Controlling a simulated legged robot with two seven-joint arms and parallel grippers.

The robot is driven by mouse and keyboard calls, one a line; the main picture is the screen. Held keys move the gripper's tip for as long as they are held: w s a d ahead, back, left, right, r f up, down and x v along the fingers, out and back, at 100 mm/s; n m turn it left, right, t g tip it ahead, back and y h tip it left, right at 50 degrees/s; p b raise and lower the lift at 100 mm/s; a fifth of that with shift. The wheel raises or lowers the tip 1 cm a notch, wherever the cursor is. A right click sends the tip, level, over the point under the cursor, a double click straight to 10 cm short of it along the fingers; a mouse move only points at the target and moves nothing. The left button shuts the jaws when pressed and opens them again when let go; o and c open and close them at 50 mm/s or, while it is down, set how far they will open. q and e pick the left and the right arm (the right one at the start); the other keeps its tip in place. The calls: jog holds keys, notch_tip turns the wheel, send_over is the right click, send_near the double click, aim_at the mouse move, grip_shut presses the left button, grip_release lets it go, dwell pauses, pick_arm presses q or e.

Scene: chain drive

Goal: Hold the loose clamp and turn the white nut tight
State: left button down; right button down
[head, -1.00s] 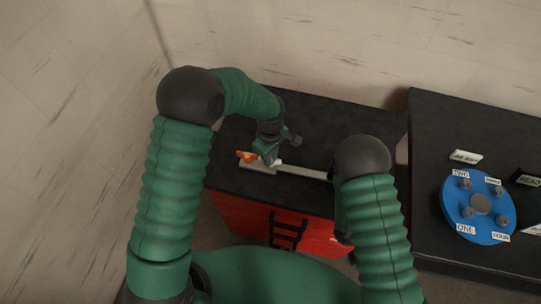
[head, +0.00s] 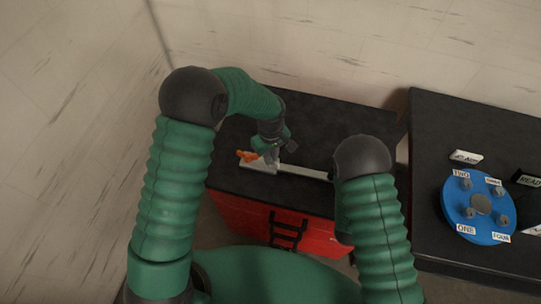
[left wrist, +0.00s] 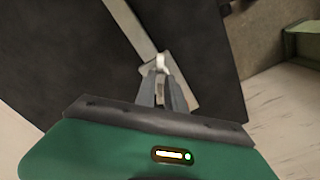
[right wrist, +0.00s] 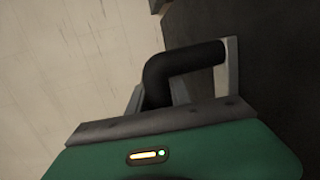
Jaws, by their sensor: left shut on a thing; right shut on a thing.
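My left gripper (head: 271,156) is over the left end of a pale metal bar (head: 305,173) on the black bench top. In the left wrist view its fingers (left wrist: 162,78) close around a small white piece, apparently the white nut (left wrist: 161,62), beside the bar (left wrist: 130,25). An orange part (head: 246,156) sits just left of the gripper; I cannot tell whether it belongs to the clamp. In the right wrist view my right gripper (right wrist: 160,95) is shut on a thick black bent piece (right wrist: 185,64), which may be the clamp. My right arm hides that gripper in the head view.
The black bench top (head: 350,120) stands on a red cabinet (head: 240,219). A second black table (head: 440,120) at right holds a blue disc (head: 457,222) with grey pegs and several white labels. A wall rises behind. The bench behind the bar is clear.

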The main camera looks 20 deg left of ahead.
pick_arm(q)
jog(key=m, duration=0.4)
jog(key=shift+d+m, duration=0.1)
jog(key=shift+m, duration=0.2)
pick_arm(e)
jog(key=shift+f, duration=0.1)
pick_arm(q)
jog(key=m, duration=0.3)
jog(key=shift+m, duration=0.4)
jog(key=m, duration=1.2)
jog(key=shift+m, duration=0.3)
jog(key=m, duration=0.3)
jog(key=shift+m, duration=0.3)
pick_arm(e)
jog(key=shift+s, duration=0.1)
pick_arm(q)
jog(key=m, duration=0.5)
jog(key=shift+a, duration=0.2)
jog(key=shift+m, duration=1.2)
pick_arm(e)
jog(key=shift+f, duration=0.1)
